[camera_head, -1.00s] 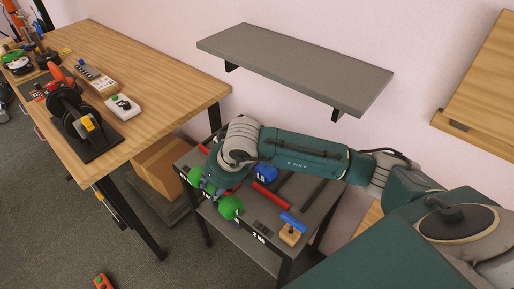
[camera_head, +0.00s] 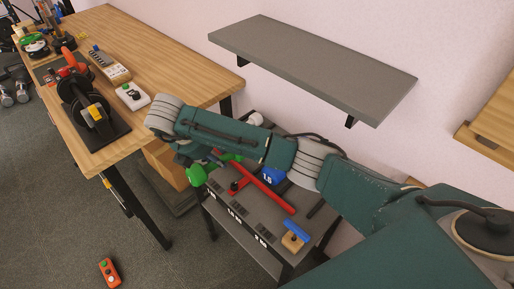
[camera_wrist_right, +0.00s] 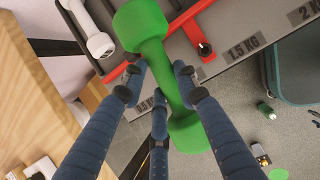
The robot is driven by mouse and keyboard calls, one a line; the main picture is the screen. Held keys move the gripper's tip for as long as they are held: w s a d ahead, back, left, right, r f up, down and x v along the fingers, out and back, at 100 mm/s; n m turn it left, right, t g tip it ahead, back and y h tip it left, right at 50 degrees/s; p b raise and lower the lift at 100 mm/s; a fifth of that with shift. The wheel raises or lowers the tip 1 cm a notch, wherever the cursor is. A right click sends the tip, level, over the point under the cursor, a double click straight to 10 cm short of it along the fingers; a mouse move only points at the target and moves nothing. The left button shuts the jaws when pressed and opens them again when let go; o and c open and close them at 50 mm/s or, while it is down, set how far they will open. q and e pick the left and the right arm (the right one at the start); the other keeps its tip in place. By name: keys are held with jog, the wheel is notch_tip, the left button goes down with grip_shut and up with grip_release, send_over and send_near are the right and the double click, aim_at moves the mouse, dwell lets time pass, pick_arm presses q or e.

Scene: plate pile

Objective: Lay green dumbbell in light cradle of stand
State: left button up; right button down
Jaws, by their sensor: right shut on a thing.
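The green dumbbell (camera_wrist_right: 158,62) is held across its handle by the three blue fingers of my right gripper (camera_wrist_right: 160,82). One head is towards the stand in the wrist view and the other points at the floor. In the head view the dumbbell (camera_head: 196,175) is partly hidden by my arm, at the left end of the stand. The grey stand (camera_head: 222,226) has a row of front labels; the leftmost label (camera_wrist_right: 150,103) is partly covered by the fingers. I cannot tell whether the dumbbell touches the stand. My left gripper is not in view.
A white dumbbell (camera_wrist_right: 90,30), a blue dumbbell (camera_head: 271,177) and a red bar with a black knob (camera_head: 266,190) are on the stand. A wooden block with a blue top (camera_head: 295,236) sits at its right. The wooden table (camera_head: 150,55) is close on the left, the wall shelf (camera_head: 312,62) above.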

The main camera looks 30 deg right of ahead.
jog(key=w+d+b, duration=0.1)
jog(key=w+d, duration=0.2)
jog(key=d, duration=0.6)
jog(key=w+d, duration=0.4)
jog(key=d, duration=0.5)
jog(key=shift+s+d+f+b, duration=0.15)
jog(key=shift+f+b, duration=0.9)
jog(key=shift+f, duration=0.6)
jog(key=shift+s+f+b, duration=0.1)
jog(key=shift+f+b, duration=0.9)
jog(key=shift+f, duration=0.6)
jog(key=shift+w+d+f, duration=0.1)
jog(key=shift+d+f, duration=0.05)
jog(key=shift+f, duration=0.05)
jog(key=c, duration=1.3)
grip_release()
jog(key=shift+s+f, duration=0.15)
jog(key=shift+s, duration=0.05)
